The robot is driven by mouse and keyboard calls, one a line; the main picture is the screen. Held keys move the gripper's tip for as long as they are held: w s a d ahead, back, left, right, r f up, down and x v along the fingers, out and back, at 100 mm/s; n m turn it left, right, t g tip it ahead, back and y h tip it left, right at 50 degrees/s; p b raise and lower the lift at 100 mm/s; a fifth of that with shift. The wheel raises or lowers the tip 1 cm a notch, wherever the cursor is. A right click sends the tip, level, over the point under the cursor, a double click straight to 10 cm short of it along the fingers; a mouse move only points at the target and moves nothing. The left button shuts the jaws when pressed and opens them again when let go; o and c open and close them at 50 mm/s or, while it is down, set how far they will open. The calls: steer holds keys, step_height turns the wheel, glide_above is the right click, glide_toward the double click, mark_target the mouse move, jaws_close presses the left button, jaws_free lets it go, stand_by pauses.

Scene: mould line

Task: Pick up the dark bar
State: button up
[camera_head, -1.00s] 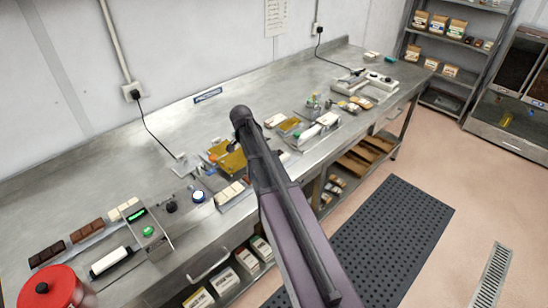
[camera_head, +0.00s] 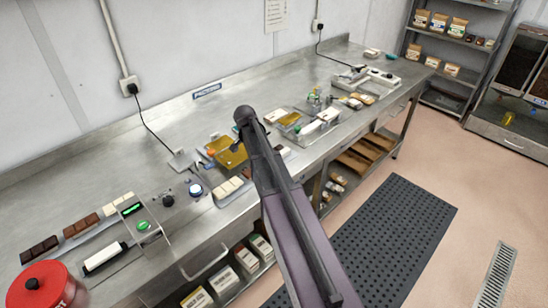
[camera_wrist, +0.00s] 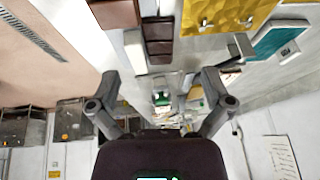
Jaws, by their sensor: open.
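A dark brown segmented bar (camera_head: 38,250) lies at the far left of the bench in the head view, beside a milk-brown bar (camera_head: 81,225) and a cream bar (camera_head: 118,203). In the wrist view, which is upside down, a dark segmented bar (camera_wrist: 158,40) shows near the top, between a brown block (camera_wrist: 115,13) and a gold mould (camera_wrist: 228,14). I cannot tell whether it is the same bar. My gripper (camera_wrist: 160,95) is open, its fingers apart with nothing held between them.
The gold mould stands on the bench (camera_head: 100,165) just left of my arm. A red pot (camera_head: 45,287), a green-buttoned device (camera_head: 143,226) and a white roller (camera_head: 104,258) are at the left. More trays and tools crowd the bench right of my arm. Its back strip is clear.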

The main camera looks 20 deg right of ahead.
steer(key=shift+b+x, duration=1.5)
steer(key=shift+x, duration=0.45)
steer(key=shift+b+x, duration=2.4)
steer(key=shift+x, duration=0.2)
steer(key=shift+s+d, duration=0.1)
steer(key=shift+s, duration=0.1)
steer(key=c, duration=1.2)
steer(key=shift+r, duration=0.1)
steer(key=shift+r, duration=0.1)
step_height(320, 180, up, 3)
steer(key=p, duration=0.3)
steer(key=s+a, duration=0.1)
steer(key=s, duration=0.4)
steer(key=s+a+r+p, duration=0.1)
steer(key=s, duration=0.4)
steer(key=s+a+p, duration=0.1)
steer(key=s, duration=0.4)
steer(key=shift+s+a+r, duration=0.2)
steer(key=shift+s+r, duration=0.05)
steer(key=shift+r, duration=0.1)
